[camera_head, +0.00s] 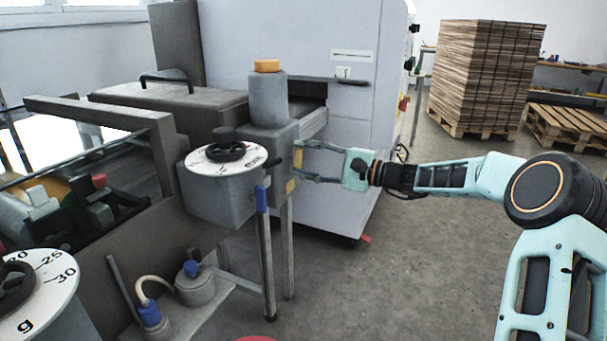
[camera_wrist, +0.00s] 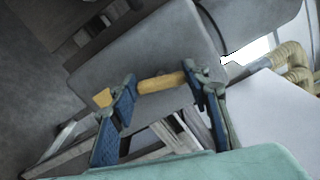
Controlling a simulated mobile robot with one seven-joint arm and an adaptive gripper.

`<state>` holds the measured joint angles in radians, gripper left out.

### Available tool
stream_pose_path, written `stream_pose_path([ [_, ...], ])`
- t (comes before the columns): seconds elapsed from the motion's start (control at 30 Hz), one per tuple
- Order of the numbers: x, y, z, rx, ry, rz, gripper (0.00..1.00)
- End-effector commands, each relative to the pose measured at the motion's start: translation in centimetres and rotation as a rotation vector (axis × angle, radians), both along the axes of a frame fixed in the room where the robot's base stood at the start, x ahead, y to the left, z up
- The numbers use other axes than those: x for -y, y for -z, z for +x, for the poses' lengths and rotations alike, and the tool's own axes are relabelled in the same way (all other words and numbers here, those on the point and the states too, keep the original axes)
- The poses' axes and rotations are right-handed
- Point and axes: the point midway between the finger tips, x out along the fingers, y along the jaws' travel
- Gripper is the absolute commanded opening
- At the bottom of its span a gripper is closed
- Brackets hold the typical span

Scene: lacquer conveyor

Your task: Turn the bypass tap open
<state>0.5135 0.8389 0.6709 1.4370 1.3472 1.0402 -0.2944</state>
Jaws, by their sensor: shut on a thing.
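A yellow bar-shaped handle (camera_head: 297,157), which looks like the bypass tap's handle, is on the right side of the grey block (camera_head: 268,136) below the orange-capped cylinder. My gripper (camera_head: 301,162) reaches it from the right. In the wrist view, the yellow handle (camera_wrist: 160,83) spans between the blue-padded fingers of my gripper (camera_wrist: 163,82), which are shut on it. A small yellow piece (camera_wrist: 103,97) shows left of the left finger. The handle's pivot and any open or closed markings cannot be made out.
A numbered dial (camera_head: 222,158) with a black knob is left of the handle. The white machine cabinet (camera_head: 345,170) stands close behind my gripper. Floor to the right is clear up to stacked boards (camera_head: 485,75).

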Motion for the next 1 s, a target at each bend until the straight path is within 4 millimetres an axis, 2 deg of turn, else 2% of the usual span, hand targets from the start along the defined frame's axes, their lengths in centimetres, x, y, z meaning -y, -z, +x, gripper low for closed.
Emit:
stream_pose_path([
  [0.03,0.07,0.79,-0.01,0.036,0.001,-0.014,0.19],
  [0.4,0.06,0.6,-0.02,0.242,0.0,-0.09,0.19],
  [1.0,0.06,0.2,-0.01,0.306,0.0,-0.113,0.19],
])
